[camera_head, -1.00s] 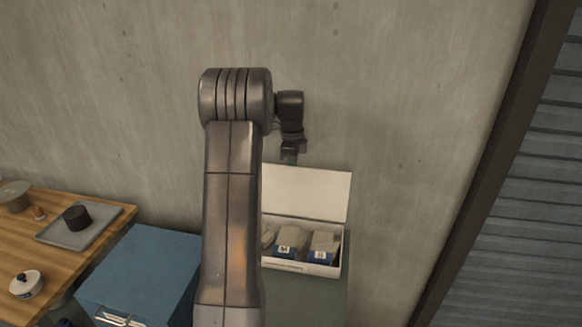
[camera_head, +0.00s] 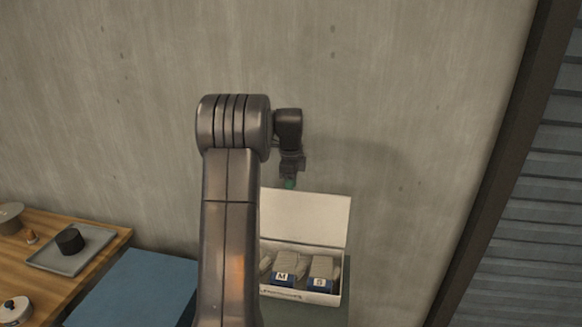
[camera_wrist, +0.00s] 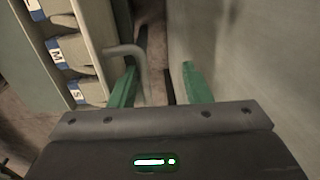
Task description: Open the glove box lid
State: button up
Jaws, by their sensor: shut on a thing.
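The glove box (camera_head: 312,297) is a white box with its pale lid (camera_head: 312,218) raised behind it. Gloves with blue labels marked M and S lie inside; the box's left part is hidden behind my arm. My gripper (camera_head: 289,184) is at the lid's upper edge, pointing down. In the wrist view, my gripper (camera_wrist: 158,87) has green fingers on either side of a grey bent handle (camera_wrist: 130,51), which passes close to the left finger. It is shut on this handle, though the exact contact is unclear. The labelled gloves (camera_wrist: 62,50) show at upper left.
A concrete wall (camera_head: 400,110) stands close behind the lid. A blue surface (camera_head: 140,290) and a wooden table (camera_head: 50,250) with a grey tray (camera_head: 95,240) and a black round object (camera_head: 70,241) are at left. A slatted shutter (camera_head: 540,220) is at right.

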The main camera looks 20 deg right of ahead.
notch_tip(320, 180, up, 12)
jog(key=b, duration=0.1)
jog(key=shift+s+a, duration=0.2)
jog(key=shift+s, duration=0.1)
jog(key=shift+f, duration=0.1)
notch_tip(320, 180, down, 10)
jog(key=shift+w+d+r+p, duration=0.25)
jog(key=shift+w+p, duration=0.1)
jog(key=shift+p, duration=0.1)
jog(key=shift+a+r, duration=0.1)
